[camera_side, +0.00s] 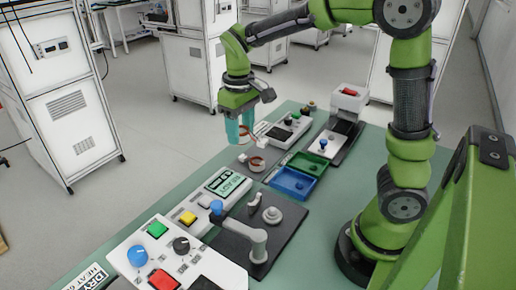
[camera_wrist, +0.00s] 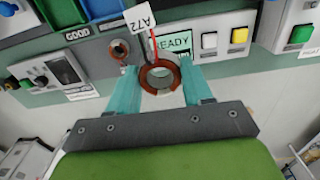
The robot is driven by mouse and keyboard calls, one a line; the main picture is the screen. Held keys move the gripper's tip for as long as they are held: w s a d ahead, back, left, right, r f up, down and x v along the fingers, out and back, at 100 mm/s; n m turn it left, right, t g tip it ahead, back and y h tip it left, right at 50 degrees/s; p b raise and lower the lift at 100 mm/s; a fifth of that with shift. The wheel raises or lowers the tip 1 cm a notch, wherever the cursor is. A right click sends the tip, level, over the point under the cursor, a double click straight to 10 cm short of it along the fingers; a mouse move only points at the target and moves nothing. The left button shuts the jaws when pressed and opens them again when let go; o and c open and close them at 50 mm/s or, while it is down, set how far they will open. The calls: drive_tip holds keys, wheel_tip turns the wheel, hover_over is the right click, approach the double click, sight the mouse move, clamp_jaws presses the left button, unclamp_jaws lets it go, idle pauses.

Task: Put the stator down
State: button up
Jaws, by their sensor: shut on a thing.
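The stator (camera_wrist: 176,76), a copper-brown ring with a pale inner ring, is between the teal fingers of my gripper (camera_wrist: 160,90) in the wrist view. A red lead and a white tag marked A72 (camera_wrist: 141,17) extend from it. In the side view my gripper (camera_side: 240,133) points down above the bench's far left edge; the held stator is hard to make out there. A second copper ring (camera_side: 257,163) is on the bench below and right of my gripper; a copper ring also shows in the wrist view (camera_wrist: 118,50). The gap beneath the held stator cannot be judged.
A blue tray (camera_side: 293,182) and a green tray (camera_side: 307,162) are right of the copper ring. A panel with a READY display (camera_side: 229,184) and coloured buttons is nearer the camera. A grey fixture with a lever (camera_side: 255,238) stands beside it. Other devices stand behind.

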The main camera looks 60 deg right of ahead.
drive_tip(key=shift+s+d+f+m, duration=0.1)
drive_tip(key=shift+s+d+m, duration=0.1)
drive_tip(key=shift+d, duration=0.35)
drive_tip(key=shift+s+d+f+m, duration=0.1)
drive_tip(key=shift+s+d, duration=0.05)
drive_tip(key=shift+d, duration=0.35)
drive_tip(key=shift+m, duration=0.5)
drive_tip(key=s+d+f, duration=0.3)
drive_tip(key=f, duration=0.1)
drive_tip(key=s+d+f, duration=0.3)
drive_tip(key=s+f, duration=0.1)
drive_tip(key=s+d+f, duration=0.3)
drive_tip(key=s+f, duration=0.1)
drive_tip(key=shift+d, duration=0.35)
drive_tip(key=w+d, duration=0.2)
drive_tip(key=w, duration=0.2)
drive_tip(key=w+d+f, duration=0.1)
drive_tip(key=w+d, duration=0.2)
drive_tip(key=w, duration=0.2)
drive_tip(key=w+d, duration=0.2)
drive_tip(key=w, duration=0.3)
drive_tip(key=shift+w+d+f, duration=0.2)
drive_tip(key=shift+w+f, duration=0.05)
drive_tip(key=shift+f, duration=1.75)
drive_tip(key=shift+s, duration=0.1)
